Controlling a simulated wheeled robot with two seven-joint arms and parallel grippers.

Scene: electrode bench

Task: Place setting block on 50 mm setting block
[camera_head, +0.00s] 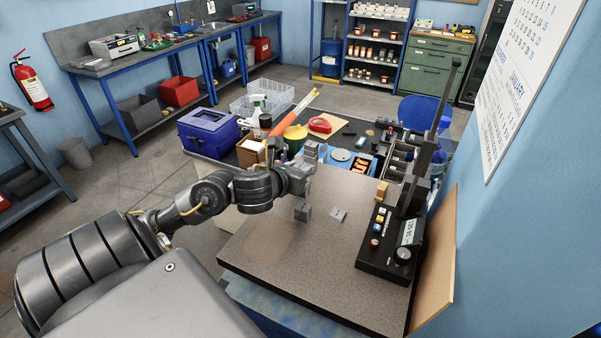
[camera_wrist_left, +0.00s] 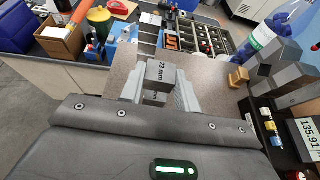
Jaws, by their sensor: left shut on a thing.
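My left gripper (camera_head: 307,164) reaches over the back left part of the stone plate (camera_head: 290,262). It is shut on a small grey setting block, which shows between the fingers in the left wrist view (camera_wrist_left: 160,74) with a label that looks like "23 mm". I cannot read labels on these two in the head view. My right gripper is not in view.
A black height gauge (camera_head: 390,247) with a tall column stands on the plate's right. A tan block (camera_head: 381,192) sits near the back right. Behind the plate are a blue toolbox (camera_head: 208,130), bottles and trays. The plate's front left is clear.

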